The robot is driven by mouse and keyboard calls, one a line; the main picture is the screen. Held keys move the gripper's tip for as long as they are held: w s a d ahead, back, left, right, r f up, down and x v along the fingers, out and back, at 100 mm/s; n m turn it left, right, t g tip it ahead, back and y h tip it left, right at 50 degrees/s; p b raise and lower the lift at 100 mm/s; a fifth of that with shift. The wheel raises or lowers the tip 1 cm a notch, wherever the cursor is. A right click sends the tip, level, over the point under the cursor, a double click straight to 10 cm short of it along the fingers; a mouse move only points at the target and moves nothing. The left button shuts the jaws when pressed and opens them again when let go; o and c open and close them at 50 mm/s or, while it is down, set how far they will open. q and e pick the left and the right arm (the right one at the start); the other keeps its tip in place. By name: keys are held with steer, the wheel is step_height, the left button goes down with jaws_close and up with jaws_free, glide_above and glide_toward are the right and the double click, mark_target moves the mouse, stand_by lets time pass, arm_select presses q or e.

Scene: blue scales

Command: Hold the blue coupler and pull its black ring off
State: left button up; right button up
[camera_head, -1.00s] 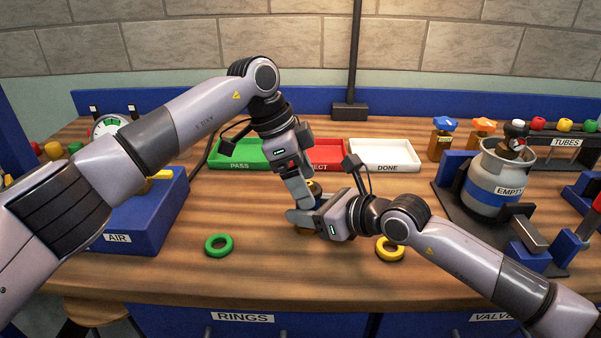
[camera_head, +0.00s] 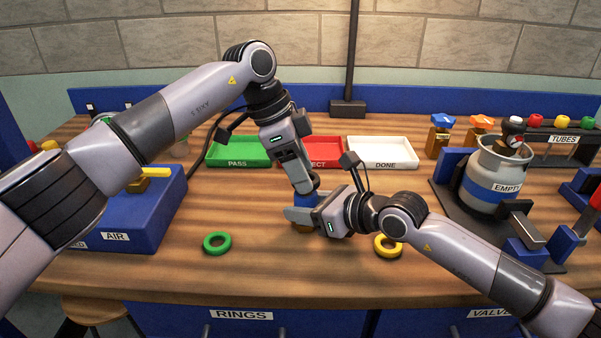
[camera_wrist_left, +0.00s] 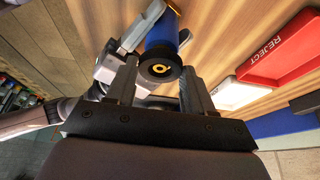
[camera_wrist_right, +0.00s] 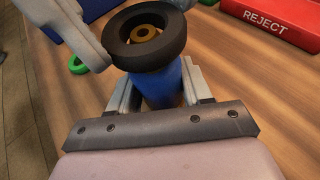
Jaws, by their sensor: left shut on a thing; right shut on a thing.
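The blue coupler (camera_head: 303,200) stands on the table in front of the red tray, with a brass part below it. My right gripper (camera_head: 303,214) is shut around its blue body, also seen in the right wrist view (camera_wrist_right: 163,85). The black ring (camera_wrist_right: 145,52) is at the coupler's top, slightly tilted, with brass showing through its hole. My left gripper (camera_head: 312,187) comes from above and is shut on the ring, one finger on each side. In the left wrist view the ring (camera_wrist_left: 160,72) sits between the fingers. I cannot tell whether the ring is clear of the coupler.
A green ring (camera_head: 217,243) and a yellow ring (camera_head: 388,246) lie on the table to either side. Behind are a green PASS tray (camera_head: 238,164), a red tray (camera_head: 323,164) and a white DONE tray (camera_head: 383,166). A grey tank (camera_head: 494,176) stands right, a blue AIR box (camera_head: 130,215) left.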

arm_select(q)
steer(key=shift+r, duration=1.75)
arm_select(e)
steer(key=o, duration=1.3)
